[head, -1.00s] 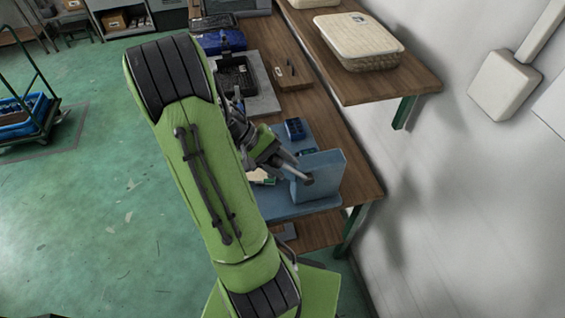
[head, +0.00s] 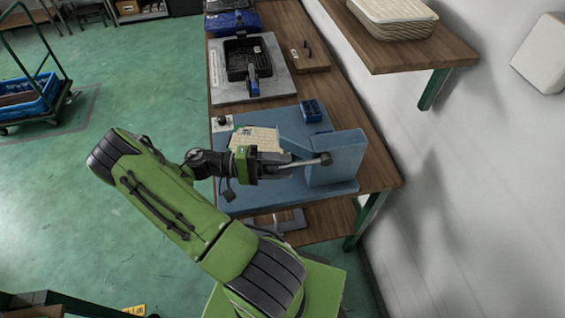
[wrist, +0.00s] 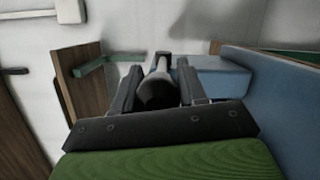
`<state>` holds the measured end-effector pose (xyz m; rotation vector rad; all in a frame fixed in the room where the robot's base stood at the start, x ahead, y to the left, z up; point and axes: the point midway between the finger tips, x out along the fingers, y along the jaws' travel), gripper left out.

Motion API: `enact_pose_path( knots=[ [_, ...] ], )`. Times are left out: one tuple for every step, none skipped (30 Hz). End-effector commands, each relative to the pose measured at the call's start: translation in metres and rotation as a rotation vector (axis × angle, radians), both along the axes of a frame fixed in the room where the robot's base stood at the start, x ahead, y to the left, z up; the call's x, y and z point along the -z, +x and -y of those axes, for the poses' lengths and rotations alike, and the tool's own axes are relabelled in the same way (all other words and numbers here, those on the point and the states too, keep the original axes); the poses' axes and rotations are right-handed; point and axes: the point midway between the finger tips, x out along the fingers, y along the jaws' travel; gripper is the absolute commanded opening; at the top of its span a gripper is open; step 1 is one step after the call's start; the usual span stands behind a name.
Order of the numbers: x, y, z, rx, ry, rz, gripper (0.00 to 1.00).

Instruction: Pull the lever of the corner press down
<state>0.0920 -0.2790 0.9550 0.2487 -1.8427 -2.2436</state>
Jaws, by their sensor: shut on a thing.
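The corner press is a blue base plate (head: 345,188) with a blue upright block (head: 345,150) at its right side on the bench. Its lever (head: 308,160) is a grey rod running from a dark round cap on the block to my gripper (head: 283,161). The rod lies nearly level across the head view. In the wrist view my gripper (wrist: 157,92) has its two fingers on either side of the lever's dark, round handle (wrist: 156,94). It is shut on that handle. A cream woven panel (head: 262,137) lies on the press behind my gripper, partly hidden.
A small blue box (head: 312,110) stands on the bench behind the press. Further back is a grey plate with a black tray (head: 238,66). A wooden shelf (head: 450,50) overhangs at upper right, near the wall.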

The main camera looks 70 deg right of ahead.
Motion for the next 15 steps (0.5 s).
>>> enact_pose_path(
  knots=[
    [0.01, 0.001, 0.0, -0.003, -0.019, -0.036, 0.0],
    [0.012, 0.001, 0.0, -0.002, -0.026, -0.046, 0.0],
    [0.015, 0.001, 0.0, -0.002, -0.024, -0.038, 0.0],
    [0.018, 0.0, 0.0, -0.001, -0.022, -0.037, 0.0],
    [0.02, 0.0, 0.0, -0.001, -0.021, -0.036, 0.0],
    [0.023, 0.0, 0.001, -0.002, -0.021, -0.035, 0.0],
    [0.025, 0.0, 0.001, -0.002, -0.02, -0.035, 0.0],
    [0.027, -0.001, 0.001, -0.002, -0.018, -0.035, 0.0],
    [0.029, -0.001, 0.001, -0.001, -0.017, -0.034, 0.0],
    [0.031, -0.001, 0.001, -0.001, -0.015, -0.034, 0.0],
    [0.033, -0.001, 0.001, -0.001, -0.014, -0.033, 0.0],
    [0.035, -0.002, 0.001, -0.002, -0.013, -0.033, 0.0],
    [0.036, -0.002, 0.001, -0.002, -0.012, -0.032, 0.0],
    [0.037, -0.002, 0.001, -0.002, -0.012, -0.032, 0.0],
    [0.039, -0.002, 0.001, -0.002, -0.011, -0.033, 0.0]
  ],
)
